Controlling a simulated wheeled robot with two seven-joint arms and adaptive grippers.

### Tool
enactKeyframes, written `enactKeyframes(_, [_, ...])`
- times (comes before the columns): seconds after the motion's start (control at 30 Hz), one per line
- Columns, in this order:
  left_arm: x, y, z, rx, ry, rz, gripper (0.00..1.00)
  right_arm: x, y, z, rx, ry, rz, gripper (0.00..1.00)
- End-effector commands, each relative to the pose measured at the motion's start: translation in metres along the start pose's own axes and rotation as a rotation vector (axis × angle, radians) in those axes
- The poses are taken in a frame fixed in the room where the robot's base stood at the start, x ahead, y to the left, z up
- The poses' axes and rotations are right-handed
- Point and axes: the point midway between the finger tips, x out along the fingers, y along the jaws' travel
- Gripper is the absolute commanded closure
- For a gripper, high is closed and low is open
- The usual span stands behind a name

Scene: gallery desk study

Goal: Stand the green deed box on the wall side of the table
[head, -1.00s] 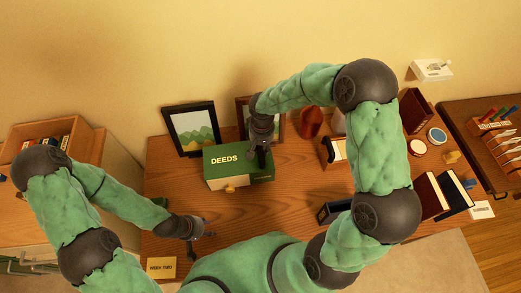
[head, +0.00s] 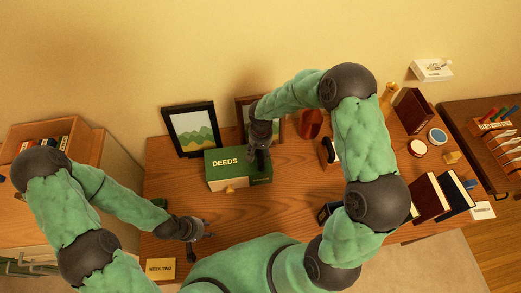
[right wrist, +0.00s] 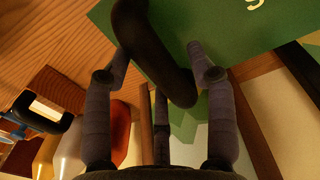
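The green deed box (head: 238,168), labelled DEEDS, is upright on the wooden table (head: 300,205), in front of two framed pictures near the wall. My right gripper (head: 258,153) is over the right part of its top. In the right wrist view the box's green top (right wrist: 215,30) lies beyond my fingers. A dark curved handle (right wrist: 150,50) runs between the spread fingers (right wrist: 158,60), with a gap visible on its right side. My left gripper (head: 203,236) is empty near the table's front left, its fingers apart.
A landscape picture (head: 191,130) stands behind the box, with another frame (head: 243,108) partly behind my right arm. A yellow WEEK TWO card (head: 160,268) lies front left. Books (head: 430,197) and a dark red block (head: 412,110) stand at the right. The table left of the box is mostly clear.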

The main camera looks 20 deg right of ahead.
Motion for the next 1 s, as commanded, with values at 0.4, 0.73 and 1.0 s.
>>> enactKeyframes(0.4, [-0.001,0.000,0.000,0.000,0.000,0.000,0.60,-0.010,0.000,-0.001,0.002,0.004,-0.001,0.40])
enactKeyframes(0.73, [-0.008,0.003,0.000,0.000,0.000,0.000,0.60,-0.070,0.000,-0.001,0.001,0.005,-0.001,0.40])
enactKeyframes(1.0, [-0.012,0.004,0.000,0.000,0.000,0.000,0.60,-0.111,0.000,-0.001,0.000,0.003,-0.001,0.40])
